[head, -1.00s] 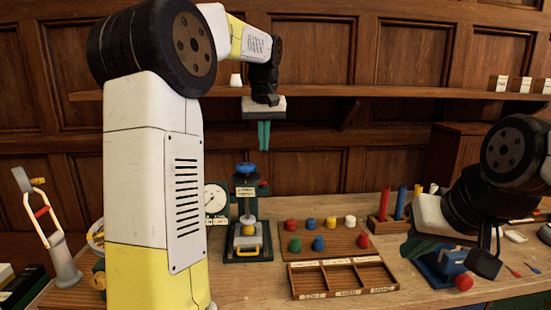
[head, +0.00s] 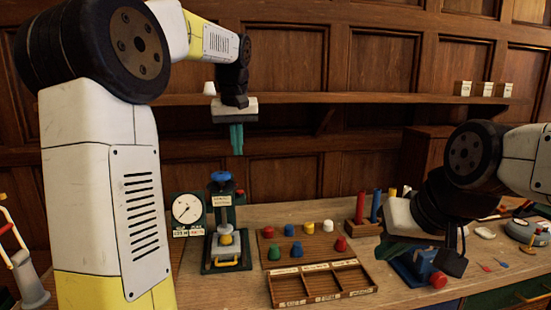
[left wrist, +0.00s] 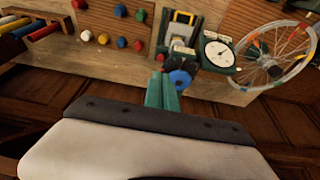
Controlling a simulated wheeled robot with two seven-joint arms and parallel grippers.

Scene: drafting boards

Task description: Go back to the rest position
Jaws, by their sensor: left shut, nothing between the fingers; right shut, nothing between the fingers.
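My left gripper (head: 236,139) hangs fingers-down in front of the wooden wall, just below shelf height and above the bench. Its teal fingers are together and empty. They also show in the left wrist view (left wrist: 162,92), close to the blue knob of the press in that picture. My right gripper (head: 396,246) is low over the right part of the bench, by a blue block-like device (head: 425,268). Its fingers are partly hidden by its own white palm, and nothing shows held in it.
A press (head: 226,238) with a blue knob stands beside a dial gauge (head: 187,210). A peg board (head: 290,258) with coloured knobs lies behind a three-compartment tray (head: 322,297). A rack (head: 362,229) holds upright rods. A shelf (head: 290,98) runs along the wall.

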